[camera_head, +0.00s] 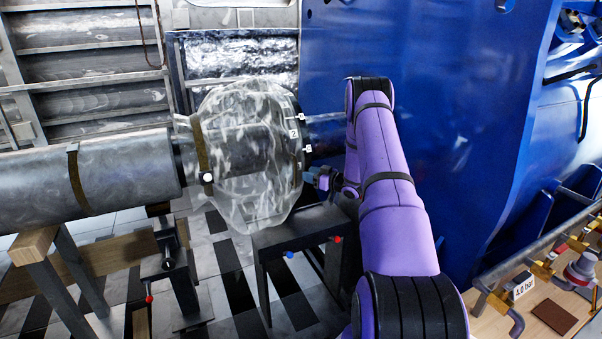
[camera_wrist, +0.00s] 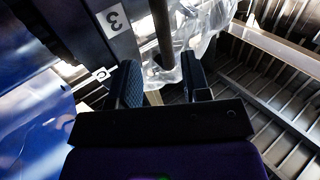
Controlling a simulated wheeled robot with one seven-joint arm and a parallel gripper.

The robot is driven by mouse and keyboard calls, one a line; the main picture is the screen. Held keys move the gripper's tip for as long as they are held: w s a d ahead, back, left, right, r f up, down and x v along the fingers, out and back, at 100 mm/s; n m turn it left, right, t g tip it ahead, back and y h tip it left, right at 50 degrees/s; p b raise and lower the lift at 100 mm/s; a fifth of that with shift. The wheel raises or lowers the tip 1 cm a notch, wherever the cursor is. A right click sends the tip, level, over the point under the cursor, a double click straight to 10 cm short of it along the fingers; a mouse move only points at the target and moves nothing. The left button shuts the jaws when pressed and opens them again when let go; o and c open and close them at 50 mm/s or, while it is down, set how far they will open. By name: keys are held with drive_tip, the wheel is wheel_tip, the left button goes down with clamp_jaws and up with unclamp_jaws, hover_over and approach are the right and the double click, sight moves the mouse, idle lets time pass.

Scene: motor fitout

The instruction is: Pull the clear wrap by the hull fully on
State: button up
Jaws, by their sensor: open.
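The clear wrap (camera_head: 245,165) is a crumpled see-through cover around the wide part of the grey shaft, left of the blue hull (camera_head: 430,110). It bulges and hangs loosely below the shaft. A dark strap (camera_head: 201,150) rings its left side. My gripper (camera_head: 316,178) is at the wrap's right edge, below the numbered tags. In the wrist view my gripper (camera_wrist: 160,78) is open, with both dark fingers apart. Folds of the clear wrap (camera_wrist: 195,28) show beyond and between the fingertips, beside a dark rod. I cannot tell whether the fingers touch it.
A dark stand (camera_head: 300,225) is under the wrap. The grey shaft (camera_head: 110,180) runs left on supports. A bench with pipes and a gauge (camera_head: 582,268) is at lower right. White tags (camera_head: 294,134) mark the flange; one reads 3 (camera_wrist: 114,20) in the wrist view.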

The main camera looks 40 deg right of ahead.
drive_tip(key=shift+v, duration=2.25)
